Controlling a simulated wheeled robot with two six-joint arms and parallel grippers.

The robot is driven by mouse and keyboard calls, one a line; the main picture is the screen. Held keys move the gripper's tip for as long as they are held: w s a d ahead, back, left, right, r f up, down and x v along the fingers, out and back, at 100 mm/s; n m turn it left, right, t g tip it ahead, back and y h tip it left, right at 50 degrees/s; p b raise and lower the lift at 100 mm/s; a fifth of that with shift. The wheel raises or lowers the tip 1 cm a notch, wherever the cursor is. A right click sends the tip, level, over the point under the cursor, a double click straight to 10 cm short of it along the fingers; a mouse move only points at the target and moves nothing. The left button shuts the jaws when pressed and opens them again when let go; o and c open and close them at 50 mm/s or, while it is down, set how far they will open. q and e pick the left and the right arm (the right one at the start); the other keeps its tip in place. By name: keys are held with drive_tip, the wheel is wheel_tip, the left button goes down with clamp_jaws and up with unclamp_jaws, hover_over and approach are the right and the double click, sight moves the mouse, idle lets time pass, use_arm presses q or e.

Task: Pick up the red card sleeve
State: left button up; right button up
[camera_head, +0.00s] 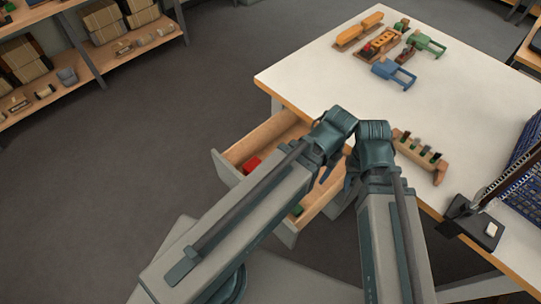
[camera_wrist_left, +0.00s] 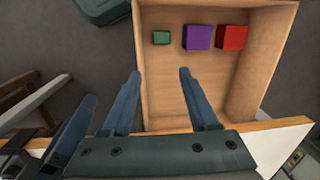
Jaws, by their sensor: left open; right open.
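The red card sleeve looks like a small red block (camera_wrist_left: 231,37) on the floor of the open wooden drawer, at the right of a row in the left wrist view. In the head view the red block (camera_head: 252,164) is near the drawer's left end. My left gripper (camera_wrist_left: 160,76) is open and empty over the drawer, its fingers apart from the blocks and left of the red one in the wrist view.
A purple block (camera_wrist_left: 198,37) and a smaller green block (camera_wrist_left: 161,38) stand beside the red one. The drawer (camera_wrist_left: 270,60) has raised walls. The white table (camera_head: 310,75) carries wooden parts, a blue frame (camera_head: 393,73) and a peg rack (camera_head: 420,152). Shelves stand at far left.

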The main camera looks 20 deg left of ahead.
use_arm(q)
drive_tip(key=o, duration=0.5)
drive_tip(key=w+a+f+n+b, duration=0.2)
drive_tip(key=w, duration=0.1)
drive_tip(key=shift+a+f, duration=0.2)
drive_tip(key=shift+f, duration=0.1)
drive_tip(key=shift+c, duration=0.2)
drive_tip(key=shift+o, duration=0.4)
drive_tip(key=w+a+f+n+h+b, duration=0.1)
drive_tip(key=w+a+f+n+b, duration=0.2)
drive_tip(key=a+f+n+b, duration=0.1)
drive_tip(key=a+n, duration=0.1)
drive_tip(key=a, duration=0.1)
drive_tip(key=shift+w+a+f+g+b, duration=0.15)
drive_tip(key=shift+w+a+g+b, duration=0.15)
drive_tip(key=shift+a+b, duration=0.1)
drive_tip(key=n+h+b, duration=0.1)
drive_tip(key=n+b, duration=0.6)
drive_tip(key=n, duration=0.3)
approach(254, 166)
drive_tip(key=f+b, duration=0.3)
drive_tip(key=b, duration=0.2)
drive_tip(key=f+b, duration=0.2)
drive_tip(key=b, duration=0.1)
drive_tip(key=shift+s+d+f, duration=0.3)
drive_tip(key=shift+d, duration=0.05)
